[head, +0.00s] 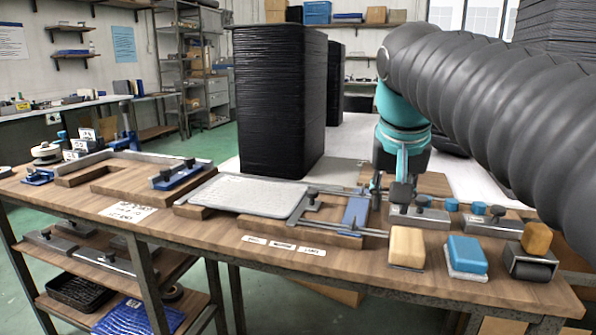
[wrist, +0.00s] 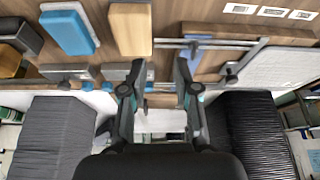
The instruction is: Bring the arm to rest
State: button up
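My gripper (head: 388,192) hangs from the teal wrist of my arm, over the back right part of the wooden workbench (head: 205,247). In the wrist view my gripper (wrist: 156,80) shows two dark fingers spread apart with nothing between them. In the head view its fingertips are close to the blue bar (head: 355,212) of a metal rail fixture, but I cannot tell whether they touch it. My dark ribbed arm reaches in from the upper right and hides part of the background.
A grey textured panel (head: 247,194) lies on the bench left of the rails. A tan block (head: 407,246), a blue block (head: 467,254) and a roller-like tool (head: 531,262) stand at the front right. A tall black stack (head: 278,100) rises behind.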

jog(key=s+f+n, duration=0.1)
jog(key=s+f, duration=0.6)
jog(key=f, duration=0.4)
jog(key=s+d+f+n+t+y, duration=0.1)
jog(key=s+f, duration=0.7)
jog(key=f, duration=0.3)
jog(key=shift+n, duration=0.4)
